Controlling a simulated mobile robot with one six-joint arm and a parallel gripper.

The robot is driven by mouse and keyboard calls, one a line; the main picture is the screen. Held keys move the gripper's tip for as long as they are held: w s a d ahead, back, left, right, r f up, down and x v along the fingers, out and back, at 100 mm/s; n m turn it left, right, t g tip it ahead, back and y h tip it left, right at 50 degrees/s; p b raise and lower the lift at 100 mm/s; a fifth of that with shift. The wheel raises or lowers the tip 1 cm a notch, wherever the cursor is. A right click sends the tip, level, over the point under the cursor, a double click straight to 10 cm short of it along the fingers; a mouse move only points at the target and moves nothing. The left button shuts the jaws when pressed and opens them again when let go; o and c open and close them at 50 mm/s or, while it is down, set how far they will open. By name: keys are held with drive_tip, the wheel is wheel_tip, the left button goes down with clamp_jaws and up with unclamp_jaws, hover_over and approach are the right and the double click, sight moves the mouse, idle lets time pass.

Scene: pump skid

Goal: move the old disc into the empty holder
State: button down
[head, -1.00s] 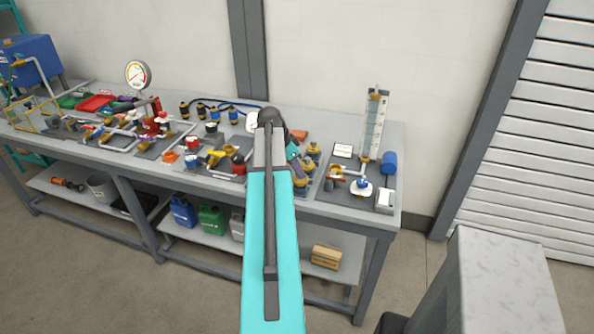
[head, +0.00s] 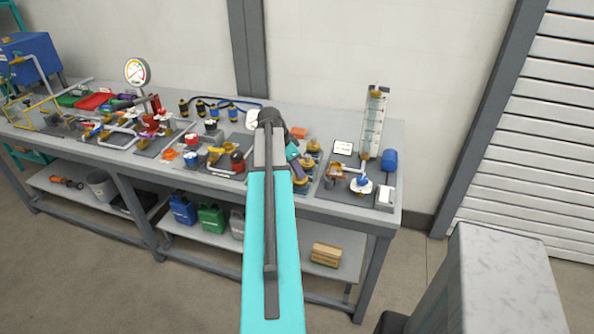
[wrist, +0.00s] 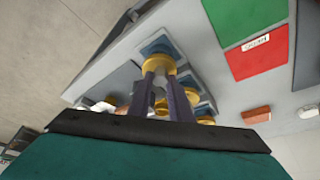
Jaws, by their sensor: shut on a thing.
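My gripper (wrist: 157,75) is shut on a gold-coloured disc (wrist: 158,63) in the wrist view, with its two dark fingers on either side. The disc is at a blue square holder (wrist: 158,46); I cannot tell whether it rests in it or is just above it. Other gold pieces (wrist: 165,106) stand beside the fingers, partly hidden. In the head view, my gripper (head: 297,162) is largely hidden behind my arm, near gold pieces (head: 313,147) on the bench. I cannot read any mark that tells an old disc from the others.
The grey bench (head: 225,187) is crowded with valves and pipework on the left. A clear gauge column (head: 374,123) and a blue cylinder (head: 389,160) stand on the right. Green (wrist: 243,15) and red (wrist: 262,55) panels and an orange block (wrist: 256,115) lie near the holders.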

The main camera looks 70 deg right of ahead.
drive_tip(key=shift+f+b, duration=0.45)
drive_tip(key=shift+f, duration=0.3)
idle(0.4)
drive_tip(key=c, duration=1.5)
unclamp_jaws()
drive_tip(key=shift+c, duration=0.2)
drive_tip(key=shift+r, duration=0.1)
drive_tip(key=b+v, duration=0.3)
drive_tip(key=v, duration=1)
drive_tip(key=shift+r, duration=0.3)
drive_tip(key=shift+w+a, duration=0.1)
drive_tip(key=shift+w, duration=0.05)
